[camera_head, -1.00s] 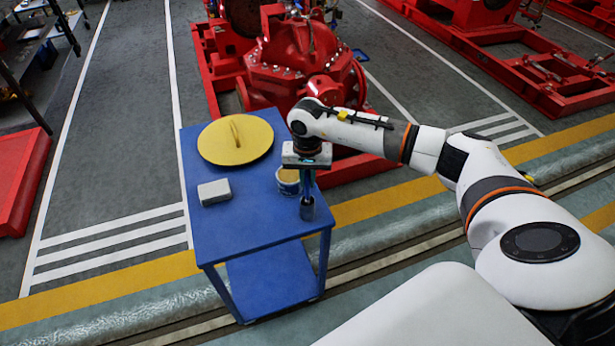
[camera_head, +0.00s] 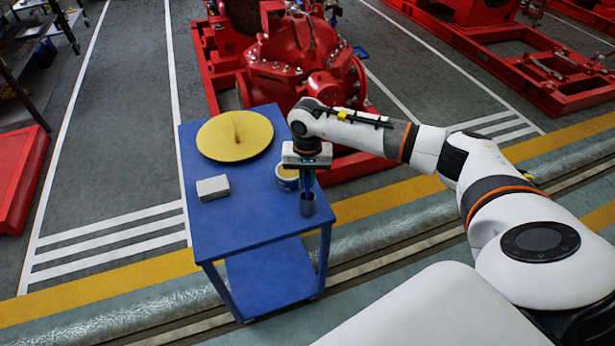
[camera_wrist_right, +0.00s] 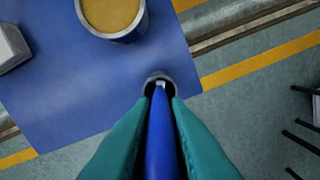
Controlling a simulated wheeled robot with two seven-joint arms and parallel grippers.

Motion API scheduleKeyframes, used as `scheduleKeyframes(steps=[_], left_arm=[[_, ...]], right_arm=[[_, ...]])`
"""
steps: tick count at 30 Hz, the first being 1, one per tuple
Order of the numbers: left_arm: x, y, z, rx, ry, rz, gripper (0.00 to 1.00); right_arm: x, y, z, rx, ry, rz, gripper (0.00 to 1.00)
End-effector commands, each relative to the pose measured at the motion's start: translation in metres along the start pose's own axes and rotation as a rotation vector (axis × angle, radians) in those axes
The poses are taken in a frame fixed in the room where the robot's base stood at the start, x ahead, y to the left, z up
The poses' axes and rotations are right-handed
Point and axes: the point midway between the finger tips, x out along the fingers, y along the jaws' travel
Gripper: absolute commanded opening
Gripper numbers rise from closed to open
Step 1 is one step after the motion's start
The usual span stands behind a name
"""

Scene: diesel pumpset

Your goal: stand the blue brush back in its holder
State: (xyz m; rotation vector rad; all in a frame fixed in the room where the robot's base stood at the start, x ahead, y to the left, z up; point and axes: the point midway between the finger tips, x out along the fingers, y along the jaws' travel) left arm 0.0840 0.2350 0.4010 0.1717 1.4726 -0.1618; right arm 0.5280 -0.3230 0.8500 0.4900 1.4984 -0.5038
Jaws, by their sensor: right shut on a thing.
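The blue brush (camera_wrist_right: 161,140) is between the teal fingers of my right gripper (camera_wrist_right: 160,112), which is shut on it. In the head view my right gripper (camera_head: 307,180) points down over the near right corner of the blue table. The holder (camera_head: 307,206) is a small grey metal cup standing upright there. In the wrist view the brush's far end overlaps the dark mouth of the holder (camera_wrist_right: 149,79). I cannot tell how deep the end sits, as the fingers and brush hide part of the cup. My left gripper is out of view.
The blue table (camera_head: 235,225) also carries a tin with a yellowish top (camera_head: 288,180) close behind the holder, a grey block (camera_head: 213,188) and a round yellow disc (camera_head: 235,137). The red pump (camera_head: 295,70) stands behind. The table's near left part is clear.

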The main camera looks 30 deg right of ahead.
Motion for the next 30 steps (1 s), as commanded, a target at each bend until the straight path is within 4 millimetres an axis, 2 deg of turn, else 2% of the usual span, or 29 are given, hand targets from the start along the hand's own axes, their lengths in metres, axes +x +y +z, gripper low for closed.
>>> scheduleKeyframes(steps=[4,5,9,20,30], left_arm=[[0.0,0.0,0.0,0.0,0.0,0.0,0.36],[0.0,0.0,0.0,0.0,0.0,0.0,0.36],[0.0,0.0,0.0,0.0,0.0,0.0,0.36],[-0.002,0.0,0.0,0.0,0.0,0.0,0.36],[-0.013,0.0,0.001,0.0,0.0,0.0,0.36]], right_arm=[[0.0,0.0,0.0,0.0,0.0,0.0,0.0],[0.0,0.0,0.0,0.0,0.0,0.0,0.16],[0.0,0.0,0.0,0.0,0.0,0.0,0.39],[-0.002,0.0,0.0,0.0,0.0,0.0,0.4],[-0.022,0.0,0.001,0.0,0.0,0.001,0.4]])
